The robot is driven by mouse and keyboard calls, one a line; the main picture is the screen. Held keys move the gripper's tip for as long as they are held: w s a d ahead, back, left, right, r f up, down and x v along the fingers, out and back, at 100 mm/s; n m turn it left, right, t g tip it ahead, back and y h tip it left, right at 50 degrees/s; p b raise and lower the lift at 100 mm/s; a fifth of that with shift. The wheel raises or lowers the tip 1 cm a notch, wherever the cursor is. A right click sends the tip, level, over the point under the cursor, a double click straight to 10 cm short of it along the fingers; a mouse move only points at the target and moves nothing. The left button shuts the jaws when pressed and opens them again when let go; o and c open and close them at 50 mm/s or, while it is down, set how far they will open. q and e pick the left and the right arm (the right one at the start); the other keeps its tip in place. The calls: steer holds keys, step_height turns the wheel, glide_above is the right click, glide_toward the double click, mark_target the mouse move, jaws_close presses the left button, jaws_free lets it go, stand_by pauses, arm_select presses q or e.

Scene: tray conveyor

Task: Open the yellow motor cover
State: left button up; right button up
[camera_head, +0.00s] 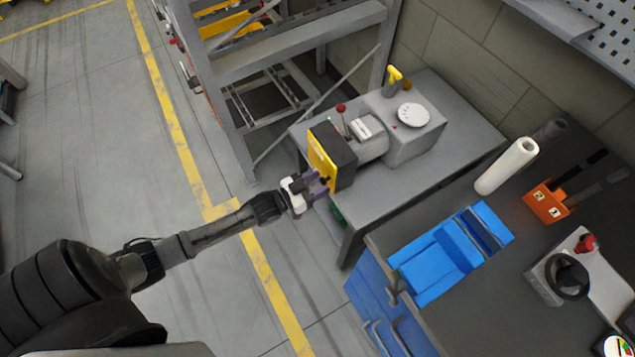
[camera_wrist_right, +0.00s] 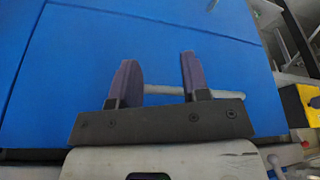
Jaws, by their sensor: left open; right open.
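The yellow motor cover (camera_head: 322,160) is on the left end of the grey motor (camera_head: 372,148), against its dark housing. The motor stands on a grey bench. My left gripper (camera_head: 322,184) is open at the lower edge of the yellow cover, its purple fingers close to the cover; I cannot tell whether they touch it. The cover looks upright against the housing. My right gripper (camera_wrist_right: 160,80) is open and empty in the right wrist view, in front of a blue surface. It does not show in the head view.
A metal frame (camera_head: 290,48) rises behind. Open floor lies left.

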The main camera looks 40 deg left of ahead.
arm_select(q)
steer(key=shift+c, duration=0.5)
jaws_close()
